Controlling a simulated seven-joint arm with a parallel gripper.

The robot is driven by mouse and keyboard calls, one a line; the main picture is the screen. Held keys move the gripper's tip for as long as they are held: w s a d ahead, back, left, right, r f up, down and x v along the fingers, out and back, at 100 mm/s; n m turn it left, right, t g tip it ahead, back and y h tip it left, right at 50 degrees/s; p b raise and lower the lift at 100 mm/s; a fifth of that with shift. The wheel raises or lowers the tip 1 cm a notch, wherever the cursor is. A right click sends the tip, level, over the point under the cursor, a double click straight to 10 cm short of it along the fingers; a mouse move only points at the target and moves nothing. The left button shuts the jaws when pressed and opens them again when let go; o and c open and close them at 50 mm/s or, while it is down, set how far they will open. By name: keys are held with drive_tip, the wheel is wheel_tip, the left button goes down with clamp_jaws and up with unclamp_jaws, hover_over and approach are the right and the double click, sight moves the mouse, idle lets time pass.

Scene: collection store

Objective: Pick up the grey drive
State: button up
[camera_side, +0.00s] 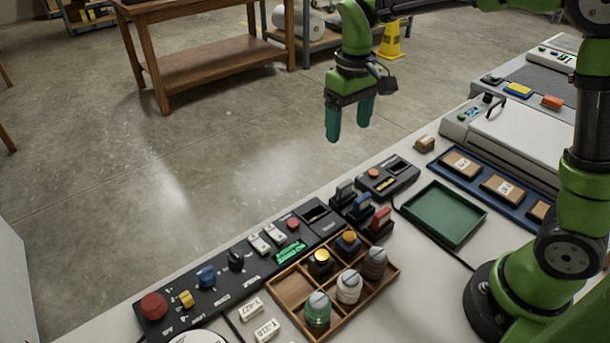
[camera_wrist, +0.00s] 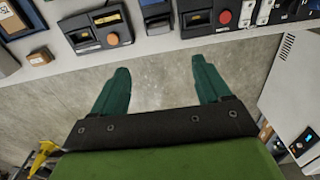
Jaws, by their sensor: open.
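The grey drive (camera_side: 344,191) stands upright at the far end of a short row on the table, next to a blue drive (camera_side: 361,204) and a red drive (camera_side: 381,220). My gripper (camera_side: 349,128) is open and empty, fingers pointing down, well above the table. In the wrist view, bare floor shows between its fingertips (camera_wrist: 160,68), with the table edge and the drive beyond them.
A black control panel (camera_side: 222,285) with knobs lies left of the drives, and a small black device (camera_side: 388,178) lies right. A wooden compartment box (camera_side: 294,290) with several capped jars is in front. A green tray (camera_side: 441,216) is empty. Space around my gripper is clear.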

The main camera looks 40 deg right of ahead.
sight(345, 183)
drive_tip(key=f, duration=1.6)
drive_tip(key=shift+s+f, duration=0.3)
drive_tip(key=c, duration=1.1)
